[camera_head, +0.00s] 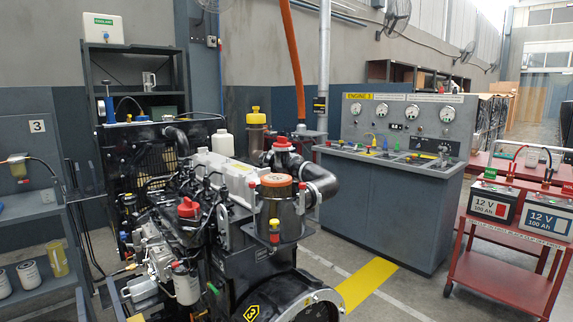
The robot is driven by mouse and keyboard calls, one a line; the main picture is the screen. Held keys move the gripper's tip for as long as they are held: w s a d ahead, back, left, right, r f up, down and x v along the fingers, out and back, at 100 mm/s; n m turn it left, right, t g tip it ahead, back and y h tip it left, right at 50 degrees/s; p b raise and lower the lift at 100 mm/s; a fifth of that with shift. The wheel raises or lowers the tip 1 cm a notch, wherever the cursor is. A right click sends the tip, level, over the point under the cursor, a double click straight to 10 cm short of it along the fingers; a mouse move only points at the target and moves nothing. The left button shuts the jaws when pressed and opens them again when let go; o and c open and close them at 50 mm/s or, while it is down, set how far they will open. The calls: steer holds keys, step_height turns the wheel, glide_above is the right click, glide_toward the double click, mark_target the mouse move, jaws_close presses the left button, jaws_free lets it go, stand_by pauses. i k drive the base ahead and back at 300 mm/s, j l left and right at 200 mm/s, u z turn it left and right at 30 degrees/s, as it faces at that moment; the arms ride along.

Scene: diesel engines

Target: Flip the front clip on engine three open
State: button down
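Engine three (225,255) fills the lower middle of the head view, with a yellow diamond marked 3 (251,313) low on its front. A dark upright canister (280,212) with an orange-brown top (276,180) stands on it. A small yellow-and-red piece (274,228) sits at the canister's front, and a red-tipped piece (302,187) is at its right side. I cannot tell which small part is the front clip, or whether it is open or shut. My gripper is not in view.
A grey control console (390,205) labelled ENGINE 3 stands behind right. A red cart (500,275) with two 12 V batteries is at the right. Grey shelves (40,215) with filters stand at the left. Floor around the yellow stripe (365,283) is clear.

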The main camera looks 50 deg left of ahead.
mark_target(252, 185)
steer(key=i+u, duration=0.35)
steer(key=i+l+u, duration=0.2)
steer(key=i+u, duration=0.15)
steer(key=i+l+u, duration=0.3)
steer(key=i, duration=0.15)
steer(key=i+l+u, duration=0.1)
steer(key=i+u, duration=0.2)
steer(key=u, duration=0.2)
steer(key=i+l+u, duration=0.25)
steer(key=u, duration=0.2)
steer(key=i+l+u, duration=0.25)
steer(key=u, duration=0.25)
steer(key=i+l+u, duration=0.15)
steer(key=l+u, duration=0.3)
